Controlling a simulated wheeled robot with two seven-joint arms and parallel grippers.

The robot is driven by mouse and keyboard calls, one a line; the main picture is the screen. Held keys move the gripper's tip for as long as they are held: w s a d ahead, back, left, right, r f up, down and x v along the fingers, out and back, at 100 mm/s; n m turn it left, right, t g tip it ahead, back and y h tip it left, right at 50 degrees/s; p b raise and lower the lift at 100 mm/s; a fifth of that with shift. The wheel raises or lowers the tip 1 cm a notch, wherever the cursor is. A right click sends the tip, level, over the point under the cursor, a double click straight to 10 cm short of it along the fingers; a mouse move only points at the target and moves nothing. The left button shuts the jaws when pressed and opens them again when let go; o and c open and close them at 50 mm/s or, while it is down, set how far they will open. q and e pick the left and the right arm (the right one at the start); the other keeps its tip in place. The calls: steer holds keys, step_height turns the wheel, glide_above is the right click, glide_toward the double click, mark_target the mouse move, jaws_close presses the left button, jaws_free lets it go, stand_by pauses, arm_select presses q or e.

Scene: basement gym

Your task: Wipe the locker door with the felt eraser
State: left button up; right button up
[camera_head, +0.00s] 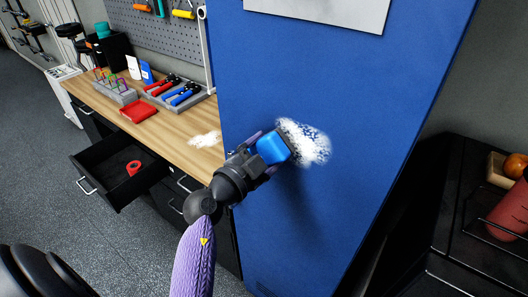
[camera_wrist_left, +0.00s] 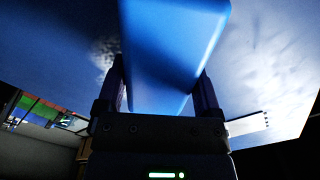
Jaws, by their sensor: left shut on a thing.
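The blue locker door (camera_head: 360,90) stands upright in the middle of the head view. My left gripper (camera_head: 262,153) is shut on the felt eraser (camera_head: 272,148), which has a blue body and a dark pad side. The eraser is at the left edge of the smudge; its pad appears to be against or very near the door. The left wrist view shows the eraser's blue body (camera_wrist_left: 170,50) between the fingers (camera_wrist_left: 158,90). My right gripper is not in view.
A wooden workbench (camera_head: 180,128) stands left of the locker, with a plier tray (camera_head: 178,95), a red tray (camera_head: 138,110) and a white patch (camera_head: 205,139). An open drawer (camera_head: 115,185) holds a red roll (camera_head: 133,168). A dark rack (camera_head: 470,220) stands at right.

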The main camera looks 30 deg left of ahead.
arm_select(q)
steer(key=shift+w, duration=0.25)
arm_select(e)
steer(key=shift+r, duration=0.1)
arm_select(q)
steer(key=shift+w, duration=0.15)
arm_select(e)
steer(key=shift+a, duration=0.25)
arm_select(q)
steer(key=shift+w, duration=0.3)
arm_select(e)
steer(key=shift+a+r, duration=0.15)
arm_select(q)
steer(key=shift+w+d, duration=0.1)
steer(key=shift+w, duration=0.1)
